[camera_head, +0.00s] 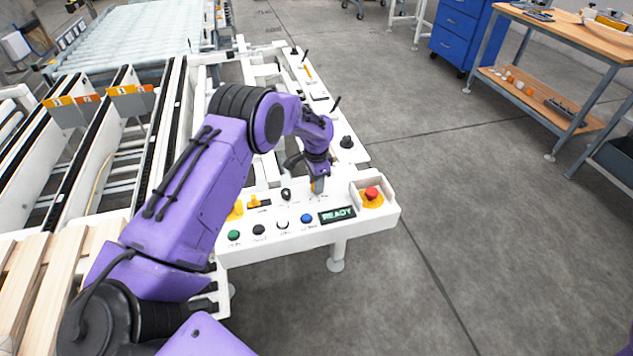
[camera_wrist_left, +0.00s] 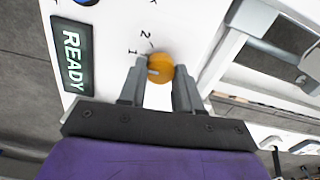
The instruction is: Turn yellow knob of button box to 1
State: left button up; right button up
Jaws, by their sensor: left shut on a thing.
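The button box (camera_head: 385,218) is a white panel at the end of the machine. In the left wrist view, the round yellow knob (camera_wrist_left: 161,66) sits on the white panel, with printed "1" and "2" marks just above and left of it. A pale mark shows on the knob's left side; I cannot tell exactly which number it points to. My left gripper (camera_wrist_left: 159,74) has one finger on each side of the knob and is shut on it. In the head view, my left gripper (camera_head: 318,187) reaches down onto the panel and mostly hides the knob. My right gripper is out of view.
A red emergency button (camera_head: 372,194) stands right of the gripper. A READY display (camera_head: 337,215) and blue (camera_head: 306,218), white, black and green (camera_head: 234,235) buttons line the front edge. A black selector (camera_head: 286,194) stands left of the gripper.

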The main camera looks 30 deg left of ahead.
pick_arm(q)
jog(key=o, duration=1)
jog(key=shift+o, duration=0.2)
notch_tip(320, 180, up, 10)
jog(key=b, duration=0.1)
jog(key=shift+r+b, duration=0.25)
jog(key=shift+b, duration=0.15)
jog(key=shift+r, duration=0.1)
